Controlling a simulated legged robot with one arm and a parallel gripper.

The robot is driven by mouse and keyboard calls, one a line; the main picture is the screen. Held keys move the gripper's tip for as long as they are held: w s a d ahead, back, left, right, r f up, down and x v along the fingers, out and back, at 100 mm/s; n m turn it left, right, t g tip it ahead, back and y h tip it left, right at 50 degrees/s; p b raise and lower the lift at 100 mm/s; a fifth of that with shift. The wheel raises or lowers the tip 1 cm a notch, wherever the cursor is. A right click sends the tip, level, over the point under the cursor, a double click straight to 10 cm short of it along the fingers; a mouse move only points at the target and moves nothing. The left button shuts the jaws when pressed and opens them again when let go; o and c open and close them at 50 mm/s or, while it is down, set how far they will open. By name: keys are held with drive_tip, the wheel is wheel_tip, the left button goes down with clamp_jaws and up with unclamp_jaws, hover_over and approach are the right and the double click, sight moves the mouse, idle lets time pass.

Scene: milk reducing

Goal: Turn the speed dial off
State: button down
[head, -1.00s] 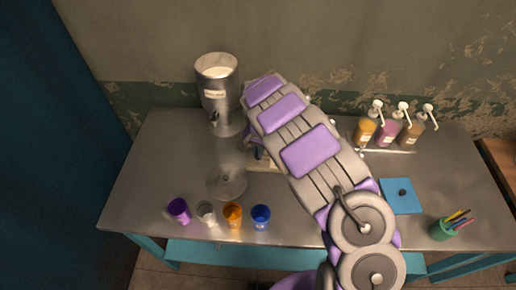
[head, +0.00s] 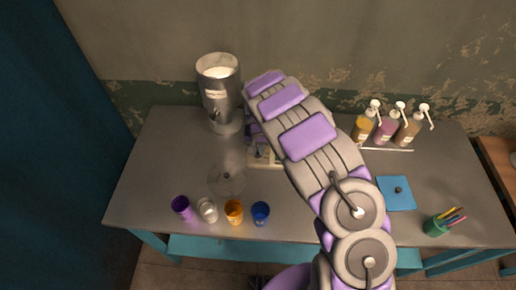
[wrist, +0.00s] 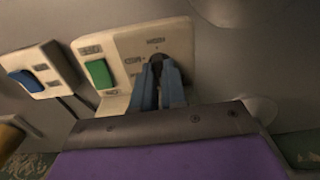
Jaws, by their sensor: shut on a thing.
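The speed dial (wrist: 157,58) is a dark knob on a cream control panel (wrist: 124,45) in the wrist view. The panel has small printed labels around the knob and a green switch (wrist: 99,74) left of it. My gripper (wrist: 158,72) has its two blue-grey fingers shut on the dial, which they partly cover. The dial's pointer and exact setting cannot be read. In the head view my arm hides most of the panel; a cream part of its base (head: 264,160) shows beside the arm.
A second cream box with a blue switch (wrist: 27,81) is left of the panel. In the head view, a metal milk dispenser (head: 219,88) stands behind left. Several cups, including an orange one (head: 233,212), line the front edge. Pump bottles (head: 386,128) stand at right.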

drive_tip(key=shift+w, duration=0.1)
drive_tip(key=c, duration=1.2)
unclamp_jaws()
drive_tip(key=shift+a, duration=0.1)
drive_tip(key=shift+r, duration=0.1)
wheel_tip(320, 180, up, 17)
drive_tip(key=shift+r+p, duration=0.1)
drive_tip(key=shift+p, duration=0.8)
